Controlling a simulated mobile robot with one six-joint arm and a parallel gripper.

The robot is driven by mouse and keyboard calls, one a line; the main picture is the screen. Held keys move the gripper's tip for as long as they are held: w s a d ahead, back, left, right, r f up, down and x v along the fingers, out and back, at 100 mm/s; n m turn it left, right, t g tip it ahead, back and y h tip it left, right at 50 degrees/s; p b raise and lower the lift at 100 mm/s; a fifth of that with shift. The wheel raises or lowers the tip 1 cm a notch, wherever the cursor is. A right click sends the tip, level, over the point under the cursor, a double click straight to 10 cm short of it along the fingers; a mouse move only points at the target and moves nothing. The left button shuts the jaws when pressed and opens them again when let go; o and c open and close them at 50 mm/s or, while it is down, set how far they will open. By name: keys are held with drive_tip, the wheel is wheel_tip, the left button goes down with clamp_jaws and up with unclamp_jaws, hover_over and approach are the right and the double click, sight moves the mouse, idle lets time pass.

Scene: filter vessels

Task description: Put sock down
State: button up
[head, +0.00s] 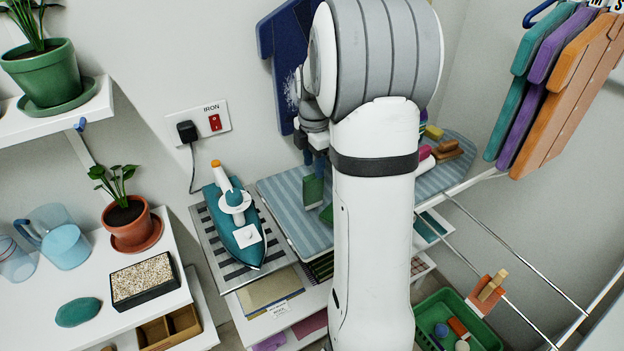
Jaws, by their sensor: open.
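My gripper (315,160) is over the striped ironing board (287,207), its blue-tipped fingers pointing down; it is open. My own white arm hides much of the board's middle. A dark green cloth-like piece (313,191), possibly the sock, is directly below the fingers at the board. I cannot tell whether it still touches a finger. Another green bit (327,215) shows beside my arm, and I cannot tell if it belongs to the same piece.
A teal iron (238,222) stands on a striped rest left of the board. A brush (447,150) and other small items lie at the board's right end. A drying rack (520,265) and a green basket (484,335) are at right. Shelves with plants are at left.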

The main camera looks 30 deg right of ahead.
wheel_tip(320, 180, up, 4)
drive_tip(key=shift+f, duration=0.15)
drive_tip(key=shift+a+r, duration=0.1)
drive_tip(key=shift+r, duration=0.2)
drive_tip(key=s+a+m+t, duration=0.1)
drive_tip(key=s+a+m, duration=0.7)
drive_tip(key=s+m, duration=0.1)
drive_tip(key=s+a+r+m+t, duration=0.1)
drive_tip(key=s+a+m+t, duration=0.1)
drive_tip(key=s+a+m, duration=0.6)
drive_tip(key=s+m, duration=0.1)
drive_tip(key=s, duration=0.2)
drive_tip(key=shift+s, duration=0.4)
drive_tip(key=shift+c, duration=0.4)
